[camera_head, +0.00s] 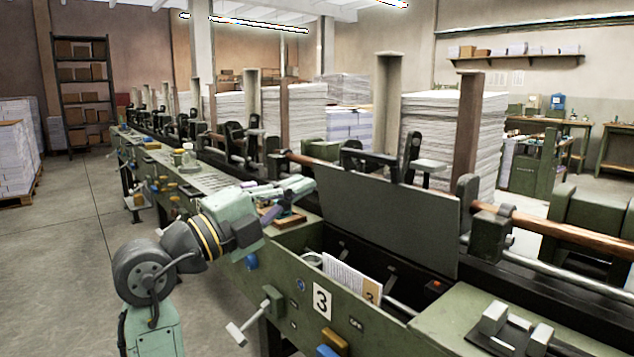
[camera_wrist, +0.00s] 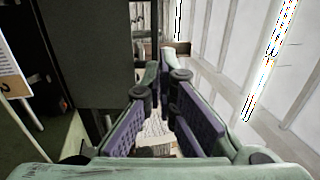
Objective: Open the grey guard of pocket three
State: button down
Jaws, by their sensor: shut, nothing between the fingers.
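The grey guard (camera_head: 385,215) of pocket three is a flat panel standing raised and leaning back, with the pocket below it open to view. The pocket's front wall (camera_head: 345,318) carries a white "3" label (camera_head: 322,300). My gripper (camera_head: 308,186) is shut and empty at the guard's left edge, near its upper corner. I cannot tell whether it touches the guard. In the wrist view, my fingers (camera_wrist: 167,75) come together at the tips, just right of the dark guard panel (camera_wrist: 95,50).
Printed sheets (camera_head: 345,276) with a brown "3" card stand in the pocket. A lever with a pale handle (camera_head: 245,332) sticks out at the front. A copper-coloured shaft (camera_head: 560,232) runs behind the guard. Tall paper stacks (camera_head: 455,140) stand behind. The floor (camera_head: 70,250) at left is clear.

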jog(key=p+x, duration=0.5)
jog(key=x, duration=0.8)
jog(key=shift+d, duration=0.25)
jog(key=w+d+r+g+y+p, duration=0.2)
jog(key=w+d+p, duration=0.1)
jog(key=shift+w+d, duration=0.15)
jog(key=shift+w+d+f, duration=0.1)
jog(key=shift+w+d, duration=0.3)
jog(key=shift+f, duration=0.1)
jog(key=shift+s+a, duration=0.1)
jog(key=shift+s, duration=0.05)
